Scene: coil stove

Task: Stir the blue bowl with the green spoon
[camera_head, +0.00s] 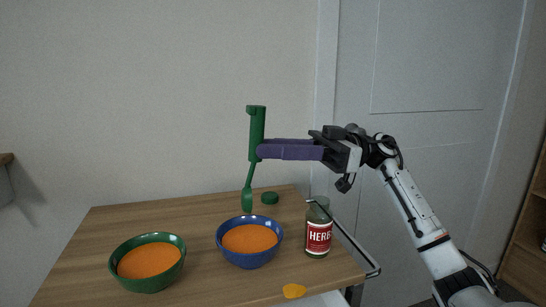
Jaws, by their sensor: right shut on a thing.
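A green spoon (256,135) hangs upright with its bowl end down, above the back of the wooden table. My right gripper (262,149) comes in from the right and is shut on the spoon's handle with its purple fingers. The blue bowl (228,251) stands on the table below and in front of the spoon, filled with an orange substance (250,238). The spoon's lower end (247,201) shows behind the bowl's far rim and above it in the picture, apart from the orange filling. My left gripper is not in view.
A green bowl (152,284) with orange filling stands left of the blue bowl. A labelled herb jar (318,236) stands to the right, and a green lid (270,198) lies behind. An orange blob (294,291) lies at the front edge. The table's back left (150,217) is clear.

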